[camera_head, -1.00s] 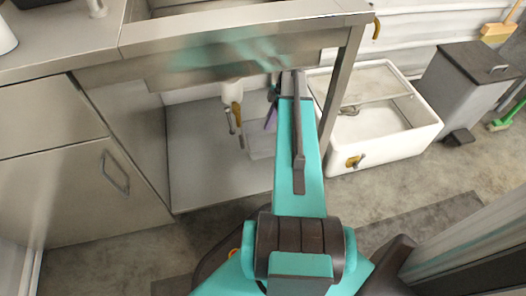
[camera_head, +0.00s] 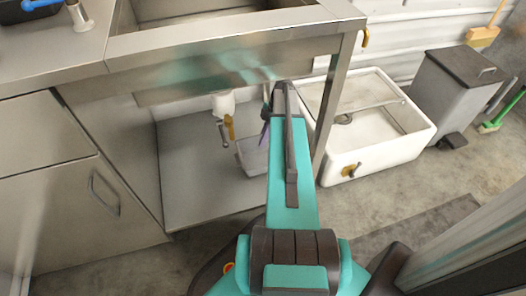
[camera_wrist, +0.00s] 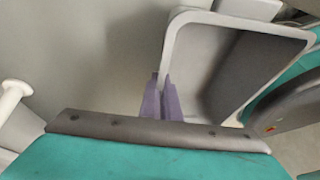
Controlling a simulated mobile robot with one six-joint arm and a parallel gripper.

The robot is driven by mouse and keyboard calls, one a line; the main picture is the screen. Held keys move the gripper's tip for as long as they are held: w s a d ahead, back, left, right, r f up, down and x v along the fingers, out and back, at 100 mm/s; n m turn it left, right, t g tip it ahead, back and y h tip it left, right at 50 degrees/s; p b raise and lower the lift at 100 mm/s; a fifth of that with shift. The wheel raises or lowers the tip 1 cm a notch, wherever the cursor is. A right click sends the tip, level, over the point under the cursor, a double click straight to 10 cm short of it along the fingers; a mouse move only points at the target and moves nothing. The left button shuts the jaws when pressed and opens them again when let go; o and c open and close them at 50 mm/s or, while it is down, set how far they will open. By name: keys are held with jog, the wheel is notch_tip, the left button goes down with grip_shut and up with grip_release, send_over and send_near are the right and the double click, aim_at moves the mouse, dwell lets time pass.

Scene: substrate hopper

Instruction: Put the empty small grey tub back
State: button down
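The small grey tub (camera_head: 253,160) is under the sink bench, low over or on the steel bottom shelf (camera_head: 195,190). I cannot tell whether it touches the shelf. In the wrist view the tub (camera_wrist: 180,45) shows its pale rim and a dark, empty inside. My gripper (camera_wrist: 163,92) has its two purple fingers close together on either side of the tub's left wall, near the rim corner. It looks shut on that wall. In the head view my gripper (camera_head: 265,127) is partly hidden by my arm, which also covers the tub's right side.
The sink bench (camera_head: 230,50) overhangs my arm, with its leg (camera_head: 333,100) just to the right. A drain pipe and tap (camera_head: 226,115) hang left of the gripper. A white basin (camera_head: 375,158) and a grey bin (camera_head: 455,95) stand further right. The shelf's left part is clear.

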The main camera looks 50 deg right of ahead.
jog(key=shift+f, duration=0.3)
jog(key=shift+f+b, duration=1.05)
jog(key=shift+f, duration=1.45)
jog(key=c, duration=2)
grip_release()
jog(key=shift+f, duration=0.1)
jog(key=p+v, duration=0.5)
jog(key=v, duration=0.7)
jog(key=shift+a, duration=0.15)
